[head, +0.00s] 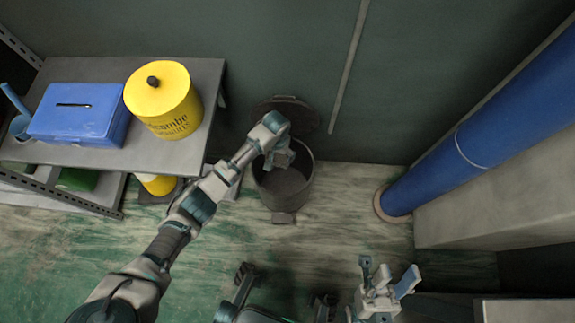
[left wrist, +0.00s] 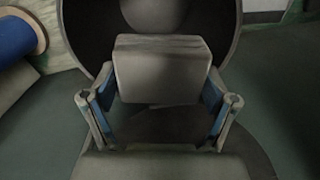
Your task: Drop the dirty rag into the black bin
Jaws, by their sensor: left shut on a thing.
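The black bin (head: 288,203) stands on the floor against the wall, with its round lid (head: 300,112) tipped open behind it. My left gripper (head: 279,160) is above the bin's open mouth. In the left wrist view its two fingers (left wrist: 160,95) are shut on a grey, block-shaped thing, apparently the folded dirty rag (left wrist: 162,68). The bin's dark opening (left wrist: 98,30) shows beyond the rag. In the head view the rag is hard to tell from the gripper. My right gripper (head: 388,279) is open and empty at the lower right.
A grey shelf (head: 180,152) at the left bears a blue box (head: 80,115) and a yellow canister (head: 163,100). Another yellow container (head: 157,184) stands below. A large blue pipe (head: 480,130) rises at the right. The floor between bin and pipe is clear.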

